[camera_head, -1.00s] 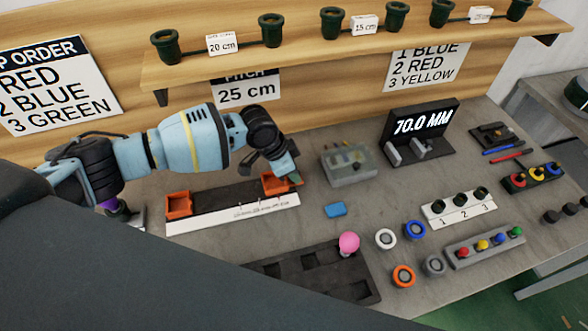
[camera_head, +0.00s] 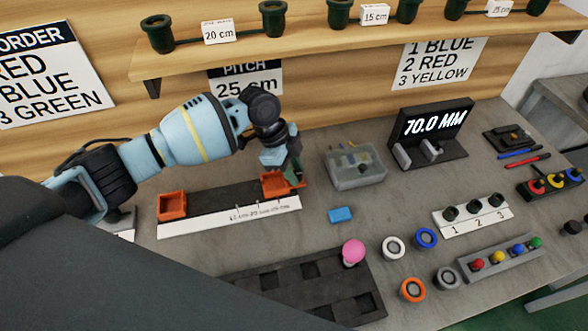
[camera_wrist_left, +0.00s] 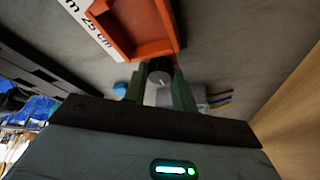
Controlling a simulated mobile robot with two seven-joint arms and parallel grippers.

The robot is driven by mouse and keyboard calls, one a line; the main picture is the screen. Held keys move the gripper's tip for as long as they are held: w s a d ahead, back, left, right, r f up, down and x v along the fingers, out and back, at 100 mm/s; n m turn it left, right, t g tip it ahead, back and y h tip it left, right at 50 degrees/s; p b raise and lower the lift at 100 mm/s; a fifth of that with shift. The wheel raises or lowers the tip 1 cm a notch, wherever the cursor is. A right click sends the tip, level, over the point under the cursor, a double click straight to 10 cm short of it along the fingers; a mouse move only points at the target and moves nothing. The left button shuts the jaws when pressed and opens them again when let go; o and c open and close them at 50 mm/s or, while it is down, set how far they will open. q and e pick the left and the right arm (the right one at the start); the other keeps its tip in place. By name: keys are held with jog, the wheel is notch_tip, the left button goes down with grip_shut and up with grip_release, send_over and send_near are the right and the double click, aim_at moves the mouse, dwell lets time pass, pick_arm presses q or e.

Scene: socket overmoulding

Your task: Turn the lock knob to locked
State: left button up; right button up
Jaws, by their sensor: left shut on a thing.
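The lock knob (camera_wrist_left: 160,69) is a small dark round knob with a pale mark, at the end of an orange holder (camera_wrist_left: 135,22) in the left wrist view. My left gripper (camera_wrist_left: 160,90) has one green finger on each side of the knob and is shut on it. In the head view my left gripper (camera_head: 294,176) is at the right orange holder (camera_head: 272,186) of the black fixture with a white scale (camera_head: 230,217). The knob is hidden or too small to make out there. My right gripper is not in view.
A clear-walled box (camera_head: 357,174) stands close to the right of the gripper. A blue block (camera_head: 340,214) lies in front of it. A second orange holder (camera_head: 171,206) is at the fixture's left end. A dark tray (camera_head: 235,290) and several rings lie nearer the front.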

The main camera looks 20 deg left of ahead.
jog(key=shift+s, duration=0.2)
pick_arm(q)
jog(key=o, duration=0.7)
